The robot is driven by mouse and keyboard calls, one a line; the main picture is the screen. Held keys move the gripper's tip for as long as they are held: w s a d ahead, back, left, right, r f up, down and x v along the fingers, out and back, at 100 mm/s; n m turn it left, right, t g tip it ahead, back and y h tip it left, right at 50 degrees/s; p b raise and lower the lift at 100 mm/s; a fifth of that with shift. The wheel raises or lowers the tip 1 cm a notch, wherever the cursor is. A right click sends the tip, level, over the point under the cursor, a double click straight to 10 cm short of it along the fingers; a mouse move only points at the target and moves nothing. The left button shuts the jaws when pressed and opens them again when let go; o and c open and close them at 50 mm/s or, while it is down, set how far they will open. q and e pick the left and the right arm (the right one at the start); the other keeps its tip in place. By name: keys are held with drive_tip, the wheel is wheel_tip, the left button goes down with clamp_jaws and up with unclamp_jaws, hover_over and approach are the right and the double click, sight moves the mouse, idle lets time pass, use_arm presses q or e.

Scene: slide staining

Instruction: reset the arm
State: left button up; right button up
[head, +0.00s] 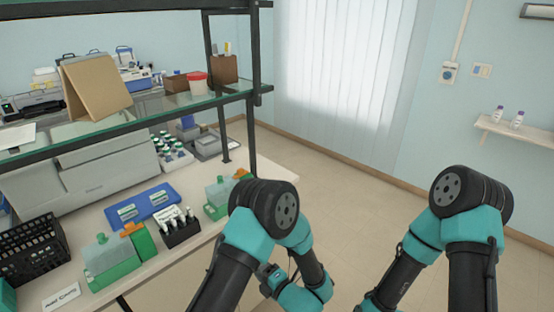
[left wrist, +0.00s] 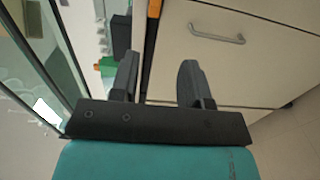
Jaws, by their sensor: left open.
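My left arm stands folded in the lower middle of the head view, right of the bench; its gripper does not show clearly there. In the left wrist view my left gripper (left wrist: 158,85) is open, its two dark fingers apart with nothing between them. Behind the fingers is a pale cabinet front with a metal drawer handle (left wrist: 216,34). My right arm stands at the right of the head view, and its gripper is out of sight.
The floor at right is clear; a small wall shelf (head: 515,130) holds bottles.

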use_arm(q)
drive_tip(key=a+f+m+g+h, duration=0.3)
drive_tip(key=a+f+m+h, duration=0.8)
drive_tip(key=m, duration=0.2)
drive_tip(key=s+a+f+m+g+h, duration=0.1)
drive_tip(key=s+a+m+g+h, duration=0.1)
drive_tip(key=s+m+g, duration=0.2)
drive_tip(key=s+a+f+m+g+h, duration=0.2)
drive_tip(key=s+m, duration=0.6)
drive_tip(key=s, duration=0.5)
drive_tip(key=g+h, duration=0.1)
drive_tip(key=g, duration=0.1)
drive_tip(key=shift+a+g+h, duration=0.15)
drive_tip(key=shift+g+h, duration=0.15)
drive_tip(key=shift+c, duration=0.2)
